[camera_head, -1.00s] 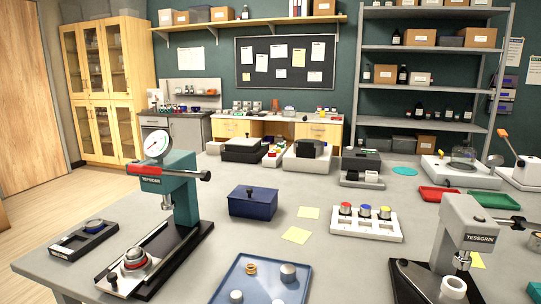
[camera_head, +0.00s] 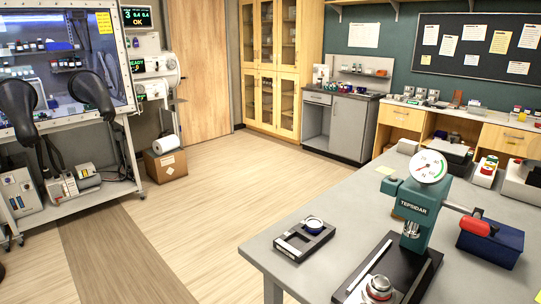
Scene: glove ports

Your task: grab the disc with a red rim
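A round silver piece with what looks like a red ring around it (camera_head: 379,288) sits at the front of the black base of a teal press, at the bottom edge of the view. A disc with a dark blue rim (camera_head: 314,225) lies in a black holder (camera_head: 291,247) to its upper left on the grey table. The teal press (camera_head: 419,203) has a dial gauge on top and a red-ended lever at its right. Neither of my grippers is in view.
The grey table (camera_head: 270,237) fills the lower right; a dark blue box (camera_head: 490,243) stands right of the press. At left is a glove box (camera_head: 65,65) with black gloves, above a shelf. A carton (camera_head: 166,165) stands on the floor. Open wooden floor lies between.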

